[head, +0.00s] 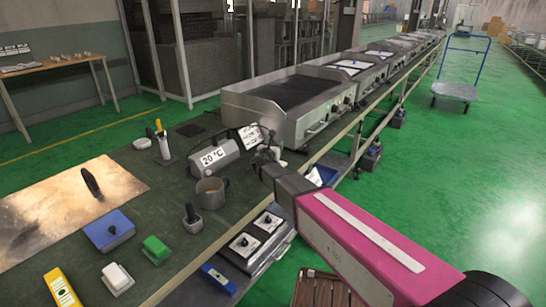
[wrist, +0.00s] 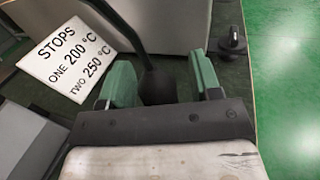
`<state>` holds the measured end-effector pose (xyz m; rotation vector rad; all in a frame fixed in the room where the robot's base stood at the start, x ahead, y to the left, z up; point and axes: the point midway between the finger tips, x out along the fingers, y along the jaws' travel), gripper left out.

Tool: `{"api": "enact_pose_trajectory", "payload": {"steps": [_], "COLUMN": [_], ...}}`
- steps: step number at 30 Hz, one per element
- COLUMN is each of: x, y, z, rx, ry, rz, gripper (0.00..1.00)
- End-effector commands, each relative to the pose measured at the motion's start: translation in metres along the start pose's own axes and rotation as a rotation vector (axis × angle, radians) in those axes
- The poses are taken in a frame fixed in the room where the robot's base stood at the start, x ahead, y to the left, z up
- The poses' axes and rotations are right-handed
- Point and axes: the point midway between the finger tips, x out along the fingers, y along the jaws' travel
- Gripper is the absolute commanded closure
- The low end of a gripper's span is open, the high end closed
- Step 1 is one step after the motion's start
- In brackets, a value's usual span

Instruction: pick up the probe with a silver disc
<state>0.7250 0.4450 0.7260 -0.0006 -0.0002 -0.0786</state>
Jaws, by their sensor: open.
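My gripper (head: 266,152) is over the far part of the bench, beside the white-faced sign. In the wrist view its two green fingers (wrist: 163,74) are apart. A dark rounded handle (wrist: 158,84) shows between them, with a thin dark curved line running up from it. I see a gap on the right side; contact on the left cannot be told. No silver disc shows on it, as its lower end is hidden. In the head view another dark-handled tool (head: 192,214) stands upright on the bench, and a dark handle (head: 90,182) stands on the copper-coloured plate.
The sign reading STOPS (wrist: 80,58) is close left of my fingers. A steel griddle (head: 290,102) is just beyond. A grey "20 °C" cylinder (head: 213,157), a metal mug (head: 211,193) and blue (head: 108,231) and green (head: 155,249) blocks share the bench.

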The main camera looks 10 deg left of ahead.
Motion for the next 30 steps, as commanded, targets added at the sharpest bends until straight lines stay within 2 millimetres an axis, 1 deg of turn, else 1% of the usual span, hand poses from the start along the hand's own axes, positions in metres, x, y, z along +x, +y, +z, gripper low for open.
{"api": "enact_pose_trajectory", "payload": {"steps": [3, 4, 5, 6, 9, 18, 23, 26, 30], "x": [-0.001, -0.001, -0.001, -0.001, -0.001, -0.001, -0.001, -0.001, -0.002], "y": [0.000, 0.000, 0.000, 0.000, 0.000, 0.000, -0.001, -0.001, -0.001], "z": [0.000, 0.000, 0.000, 0.000, 0.000, 0.001, 0.007, 0.017, 0.039], "rx": [0.000, 0.000, 0.000, 0.000, 0.000, 0.000, 0.001, 0.001, 0.002], "ry": [0.000, 0.000, 0.000, 0.000, 0.000, 0.000, 0.000, -0.001, -0.001], "rz": [0.000, 0.000, 0.000, 0.000, 0.000, 0.000, 0.000, 0.000, 0.000], "gripper": [0.42, 0.48, 0.58, 0.71, 1.00, 1.00, 1.00, 1.00, 1.00]}}
